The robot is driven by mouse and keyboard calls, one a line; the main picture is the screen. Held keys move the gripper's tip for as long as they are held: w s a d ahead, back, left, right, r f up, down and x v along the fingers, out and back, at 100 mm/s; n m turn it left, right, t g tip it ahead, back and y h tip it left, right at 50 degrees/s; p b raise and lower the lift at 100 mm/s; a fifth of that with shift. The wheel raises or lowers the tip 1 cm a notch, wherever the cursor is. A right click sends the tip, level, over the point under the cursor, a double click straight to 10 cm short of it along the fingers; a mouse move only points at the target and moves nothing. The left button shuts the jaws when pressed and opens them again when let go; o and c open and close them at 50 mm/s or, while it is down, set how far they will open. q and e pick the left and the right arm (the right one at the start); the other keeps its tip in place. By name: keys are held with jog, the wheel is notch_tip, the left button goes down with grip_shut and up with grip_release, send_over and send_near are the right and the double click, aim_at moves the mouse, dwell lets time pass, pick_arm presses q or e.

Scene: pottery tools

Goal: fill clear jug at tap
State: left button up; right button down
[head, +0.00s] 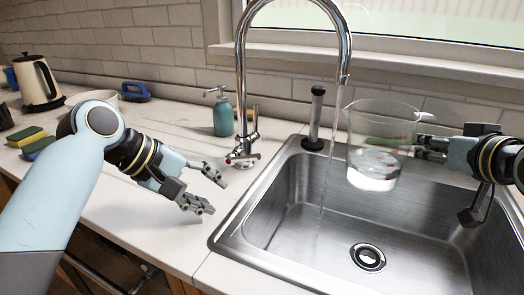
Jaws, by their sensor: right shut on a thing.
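The clear jug (374,150) is held upright above the right part of the sink, with a little water in its bottom. My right gripper (425,146) is shut on the jug's handle at its right side. The chrome tap (241,75) arches over the sink, and a thin water stream (330,150) falls from its spout into the basin. The stream passes just left of the jug, outside its rim. The tap's base has a small lever (245,158). My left gripper (211,190) is open and empty over the counter, left of the tap base.
The steel sink (300,235) has a drain (368,257) at its bottom. A teal soap bottle (222,115) stands left of the tap, and a dark plunger-like tool (315,115) behind the sink. Sponges (27,137) and a kettle (37,80) are at the far left. The middle counter is clear.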

aim_at(253, 156)
pick_arm(q)
jog(key=n+g, duration=0.1)
jog(key=w+n+g, duration=0.1)
jog(key=shift+w+d+f+n, duration=0.1)
jog(key=shift+w+f+n, duration=0.1)
jog(key=shift+f+n, duration=0.15)
jog(key=w+r+g, duration=0.1)
jog(key=r+n+g+y, duration=0.1)
jog(key=w+r+n+g, duration=0.1)
jog(key=shift+w+d+r+y, duration=0.2)
jog(key=shift+w+d+y, duration=0.1)
jog(key=shift+w, duration=0.05)
jog(key=w+d+r, duration=0.2)
jog(key=w+r, duration=0.3)
jog(key=r, duration=0.4)
jog(key=shift+t, duration=0.4)
jog(key=x, duration=1.1)
jog(key=shift+w+a+f, duration=0.1)
jog(key=shift+f, duration=0.1)
grip_shut()
